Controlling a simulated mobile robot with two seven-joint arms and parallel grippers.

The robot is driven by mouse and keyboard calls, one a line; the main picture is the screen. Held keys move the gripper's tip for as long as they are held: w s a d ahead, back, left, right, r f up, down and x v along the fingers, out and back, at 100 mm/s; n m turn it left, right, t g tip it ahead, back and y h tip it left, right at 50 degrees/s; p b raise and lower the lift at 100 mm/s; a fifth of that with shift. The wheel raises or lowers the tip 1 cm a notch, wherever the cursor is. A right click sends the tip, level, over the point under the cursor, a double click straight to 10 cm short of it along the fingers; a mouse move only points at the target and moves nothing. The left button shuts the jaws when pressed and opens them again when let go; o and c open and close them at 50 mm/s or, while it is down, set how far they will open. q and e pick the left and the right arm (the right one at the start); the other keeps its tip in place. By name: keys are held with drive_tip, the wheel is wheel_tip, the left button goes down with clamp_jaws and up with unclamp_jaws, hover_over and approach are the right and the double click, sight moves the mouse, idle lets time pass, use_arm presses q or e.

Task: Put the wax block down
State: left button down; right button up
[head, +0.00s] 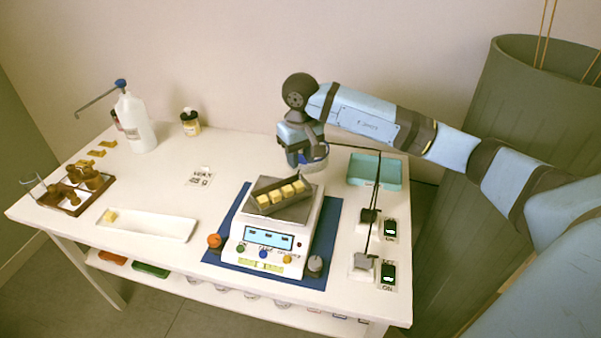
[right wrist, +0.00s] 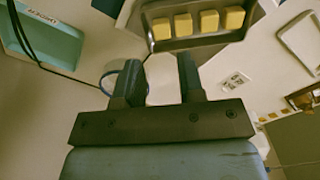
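Several yellow wax blocks (head: 277,194) sit in a row in a dark metal pan (head: 262,184) on the scale (head: 265,235); they also show at the top of the right wrist view (right wrist: 209,21). A single yellow block (head: 110,215) lies at the left end of a long white tray (head: 155,226). My right gripper (head: 306,163) is above the table just behind the pan. In the right wrist view its fingers (right wrist: 162,78) stand apart with no block between them. My left gripper is not in view.
A teal tray (head: 375,183) stands right of the scale, near switches with cords (head: 362,266). A clear, blue-rimmed round item (right wrist: 112,72) lies by the fingers.

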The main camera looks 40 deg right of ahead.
drive_tip(key=shift+r, duration=1.5)
